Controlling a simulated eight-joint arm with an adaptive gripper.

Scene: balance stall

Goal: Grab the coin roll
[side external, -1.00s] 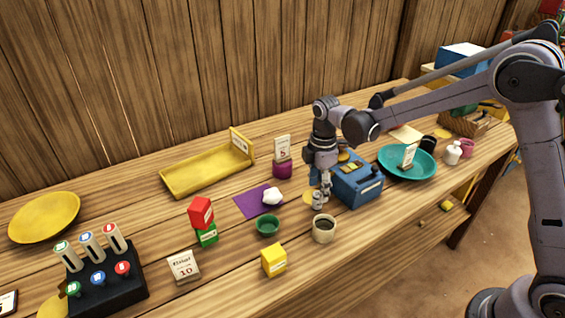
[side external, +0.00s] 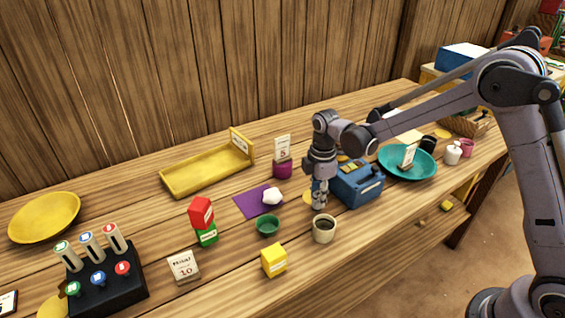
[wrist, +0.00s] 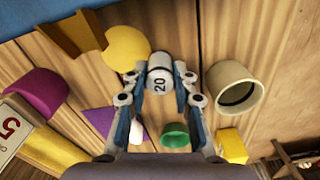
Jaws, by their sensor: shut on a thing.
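The coin roll (wrist: 160,82) is a small pale grey cylinder marked 20, seen between my fingers in the wrist view. In the side external view it (side external: 318,204) shows only in part, near the blue register's front left corner. My gripper (side external: 319,194) points down over it, with the fingertips on its two sides. In the wrist view my gripper (wrist: 160,80) is shut on the roll. The fingers hide part of the roll in the side external view, and I cannot tell whether it touches the table.
A blue register (side external: 357,186) stands close on the right. A cream mug (side external: 324,230) and a green bowl (side external: 267,226) stand in front. A white lump (side external: 272,196) lies on a purple mat (side external: 247,204) to the left. A yellow disc (wrist: 124,49) lies beside the roll.

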